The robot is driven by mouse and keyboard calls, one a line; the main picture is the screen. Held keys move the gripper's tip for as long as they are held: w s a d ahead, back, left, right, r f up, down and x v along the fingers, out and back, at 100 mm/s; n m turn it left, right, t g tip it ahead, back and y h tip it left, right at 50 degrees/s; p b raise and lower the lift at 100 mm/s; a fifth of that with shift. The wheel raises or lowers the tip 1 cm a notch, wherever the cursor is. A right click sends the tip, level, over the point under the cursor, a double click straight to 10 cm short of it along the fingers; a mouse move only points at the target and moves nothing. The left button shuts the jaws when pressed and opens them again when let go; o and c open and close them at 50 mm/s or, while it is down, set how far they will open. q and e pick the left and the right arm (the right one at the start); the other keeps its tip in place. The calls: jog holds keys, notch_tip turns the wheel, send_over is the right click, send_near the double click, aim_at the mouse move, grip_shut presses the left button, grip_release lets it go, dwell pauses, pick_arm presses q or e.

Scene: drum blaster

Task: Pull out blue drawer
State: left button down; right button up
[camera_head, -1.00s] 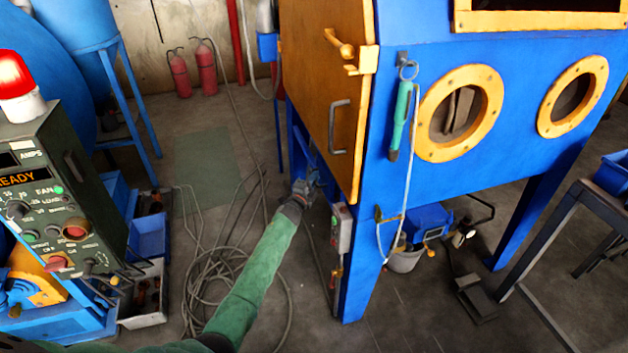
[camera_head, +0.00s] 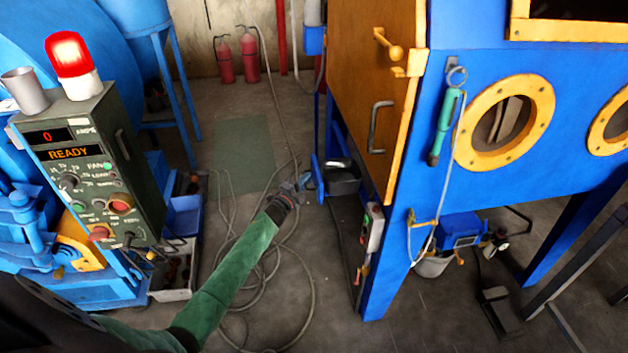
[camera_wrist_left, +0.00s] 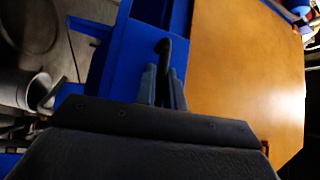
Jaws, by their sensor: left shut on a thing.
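The blue drawer (camera_head: 318,181) sticks out at the left side of the blue blasting cabinet (camera_head: 390,245), below its tan door (camera_head: 375,80). A dark grey inside (camera_head: 343,186) shows behind its front panel. My left gripper (camera_head: 302,183), on the green-sleeved arm, is at the outer face of that panel. In the left wrist view, the gripper's two fingers (camera_wrist_left: 163,87) are shut around a dark handle (camera_wrist_left: 163,48) on the blue drawer, whose panel also shows there (camera_wrist_left: 115,60). My right gripper is not in view.
Loose hoses (camera_head: 255,285) lie on the floor around my left arm. A control box (camera_head: 95,165) with a lit red lamp (camera_head: 68,53) stands at the left. A small switch box (camera_head: 371,228) hangs on the cabinet. Floor left of the drawer is open.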

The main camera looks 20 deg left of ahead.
pick_arm(q)
jog(key=shift+s+a, duration=0.1)
jog(key=c, duration=1.5)
grip_release()
